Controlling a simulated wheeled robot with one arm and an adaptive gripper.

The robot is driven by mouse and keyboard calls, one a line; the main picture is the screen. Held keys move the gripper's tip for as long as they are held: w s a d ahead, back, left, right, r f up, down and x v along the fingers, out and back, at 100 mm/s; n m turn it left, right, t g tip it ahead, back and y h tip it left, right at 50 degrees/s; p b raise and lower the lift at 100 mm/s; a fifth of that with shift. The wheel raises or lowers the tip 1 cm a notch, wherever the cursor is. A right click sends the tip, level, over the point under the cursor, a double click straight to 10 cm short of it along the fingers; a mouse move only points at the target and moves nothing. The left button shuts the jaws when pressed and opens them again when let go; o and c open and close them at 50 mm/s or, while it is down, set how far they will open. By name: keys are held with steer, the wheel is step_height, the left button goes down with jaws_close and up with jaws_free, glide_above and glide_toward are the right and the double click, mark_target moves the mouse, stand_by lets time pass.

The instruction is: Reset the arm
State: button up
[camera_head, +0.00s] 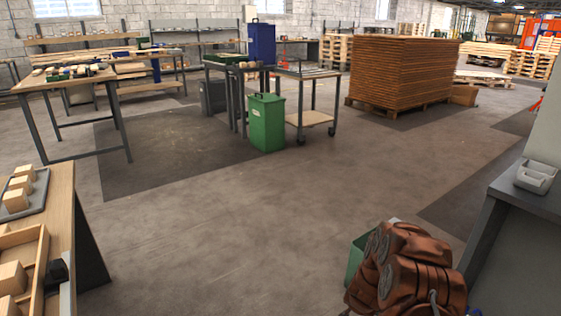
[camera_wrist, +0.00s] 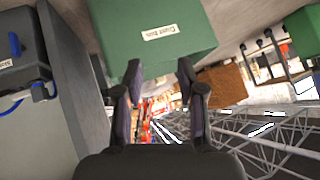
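My gripper (camera_wrist: 160,70) shows only in the wrist view. Its two dark fingers stand apart with a clear gap and nothing held between them. A green bin (camera_wrist: 185,25) with a white label fills the top of that view, beyond the fingertips; I cannot tell how close it is. My copper-brown arm is folded at the bottom right of the head view and hides part of a green bin (camera_head: 355,262). The gripper itself is not visible in the head view.
A dark grey bench (camera_head: 520,205) with a grey tray (camera_head: 535,177) stands right of my arm. A wooden bench (camera_head: 62,230) with blocks is at the left front. A green bin (camera_head: 267,125) and tables stand farther back. The floor between is clear.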

steer(key=s+a+r+n+g+y+p, duration=0.15)
steer(key=s+a+r+p, duration=0.35)
steer(key=r, duration=0.7)
steer(key=s+a+r+n+g+y+p, duration=0.1)
steer(key=s+a+r+n+y+p, duration=0.35)
steer(key=r, duration=0.75)
steer(key=s+a+r+g+p, duration=0.1)
steer(key=s+a+r+p, duration=0.2)
steer(key=a+r, duration=0.6)
steer(key=s+d+r+n+g+h+p, duration=0.1)
steer(key=s+r+p, duration=0.6)
steer(key=s+r, duration=0.7)
steer(key=s+d+r+n+g+p, duration=0.3)
steer(key=s+d+r+g+p, duration=0.2)
steer(key=s+r, duration=1)
steer(key=s+p, duration=0.2)
steer(key=s, duration=0.5)
steer(key=shift+s+d+g+h, duration=0.35)
steer(key=shift+d+h, duration=0.05)
